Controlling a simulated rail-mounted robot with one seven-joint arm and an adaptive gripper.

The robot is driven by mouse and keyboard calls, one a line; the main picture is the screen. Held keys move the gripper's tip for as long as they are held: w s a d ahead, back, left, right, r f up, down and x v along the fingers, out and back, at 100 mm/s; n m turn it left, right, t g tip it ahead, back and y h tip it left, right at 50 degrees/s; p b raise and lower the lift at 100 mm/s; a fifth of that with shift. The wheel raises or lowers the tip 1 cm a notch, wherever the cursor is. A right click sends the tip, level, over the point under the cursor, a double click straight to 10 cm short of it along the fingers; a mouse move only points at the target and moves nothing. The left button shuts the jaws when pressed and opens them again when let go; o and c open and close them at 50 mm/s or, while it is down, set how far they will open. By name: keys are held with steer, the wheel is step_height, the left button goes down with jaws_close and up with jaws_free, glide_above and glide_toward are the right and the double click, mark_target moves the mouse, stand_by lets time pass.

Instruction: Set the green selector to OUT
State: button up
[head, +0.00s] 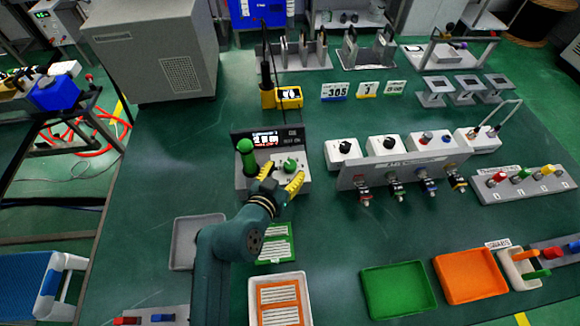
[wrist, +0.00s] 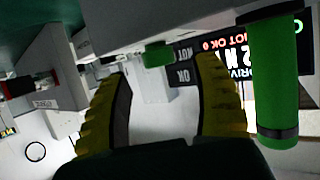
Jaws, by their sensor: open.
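The green selector (head: 290,165) is a small round knob on the light face of a control box (head: 300,186) with a dark display panel. In the wrist view the green selector (wrist: 158,54) lies beyond the fingertips, roughly centred between them. My gripper (head: 281,175) has yellow fingers spread open just in front of the knob, and it is empty. In the wrist view my gripper (wrist: 162,72) shows a clear gap between its fingers, apart from the knob. The knob's pointer and any OUT marking cannot be read.
A tall green handle (head: 246,157) stands on the box just left of the selector; in the wrist view this handle (wrist: 273,85) is close beside the right finger. A row of white switch boxes (head: 385,149) stands to the right. A grey tray (head: 184,243) lies front left.

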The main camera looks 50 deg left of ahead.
mark_target(289, 167)
steer(key=x, duration=0.4)
steer(key=shift+w+b, duration=0.1)
steer(key=shift+b, duration=0.25)
jaws_close()
